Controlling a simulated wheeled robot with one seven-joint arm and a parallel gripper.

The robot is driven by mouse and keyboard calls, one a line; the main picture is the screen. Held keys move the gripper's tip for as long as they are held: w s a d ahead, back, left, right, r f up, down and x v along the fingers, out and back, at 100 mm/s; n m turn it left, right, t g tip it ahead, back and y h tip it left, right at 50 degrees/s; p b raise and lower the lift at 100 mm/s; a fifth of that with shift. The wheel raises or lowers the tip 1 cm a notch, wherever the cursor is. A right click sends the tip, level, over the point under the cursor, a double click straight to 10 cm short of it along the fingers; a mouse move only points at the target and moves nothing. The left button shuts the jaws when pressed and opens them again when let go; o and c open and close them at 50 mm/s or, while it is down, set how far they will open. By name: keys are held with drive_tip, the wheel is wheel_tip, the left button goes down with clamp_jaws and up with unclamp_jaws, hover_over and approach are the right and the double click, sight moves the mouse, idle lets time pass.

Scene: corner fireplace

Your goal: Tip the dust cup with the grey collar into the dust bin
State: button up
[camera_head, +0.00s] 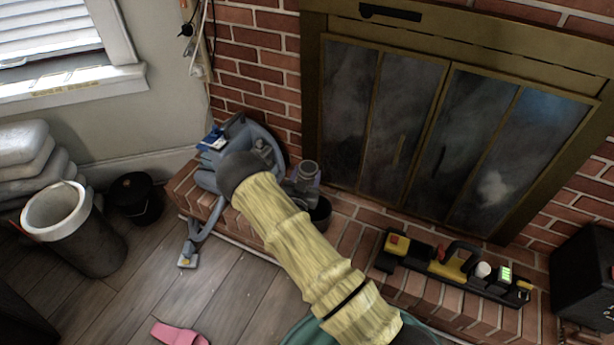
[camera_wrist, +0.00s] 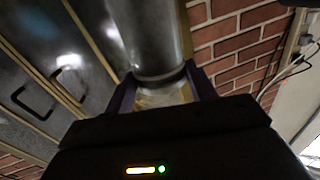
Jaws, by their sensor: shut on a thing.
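My gripper (camera_head: 302,184) is above the brick hearth, shut on a grey, see-through dust cup (camera_head: 307,171), partly hidden by my yellow-sleeved arm. In the wrist view, my gripper's purple fingers (camera_wrist: 163,90) press on both sides of the cup (camera_wrist: 146,35) near a grey band at its lower end. I cannot tell whether that band is the named collar. A tall grey bin with a wide white rim (camera_head: 88,243) stands on the floor at the left. A smaller black bucket (camera_head: 135,200) stands beside it. I cannot tell which is the dust bin.
A blue-grey vacuum cleaner (camera_head: 264,135) sits on the hearth, its nozzle (camera_head: 188,261) on the floor. A dark round container (camera_head: 321,213) is just beyond my arm. A tool tray (camera_head: 420,266) lies right. Pink cloth (camera_head: 176,334) lies on otherwise open floor.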

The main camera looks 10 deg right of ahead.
drive_tip(key=shift+w+a+f+m+t+h+b, duration=0.15)
drive_tip(key=shift+f+m+h+b, duration=0.1)
drive_tip(key=shift+f+m+b, duration=1.2)
drive_tip(key=shift+w+a+f+m+t+h+b, duration=0.15)
drive_tip(key=shift+f+m+h+b, duration=0.1)
drive_tip(key=shift+f+m+b, duration=1.2)
wheel_tip(320, 180, down, 3)
drive_tip(key=m+h+b, duration=0.1)
drive_tip(key=m+b, duration=0.3)
drive_tip(key=b, duration=0.1)
drive_tip(key=shift+f+b, duration=0.1)
drive_tip(key=shift+b, duration=0.2)
drive_tip(key=shift+w+a+m, duration=0.1)
drive_tip(key=shift+m, duration=0.2)
drive_tip(key=shift+a, duration=0.2)
drive_tip(key=shift+d, duration=0.15)
drive_tip(key=shift+f+b, duration=0.15)
drive_tip(key=shift+b, duration=0.15)
drive_tip(key=shift+f+m, duration=0.1)
drive_tip(key=shift+m, duration=0.3)
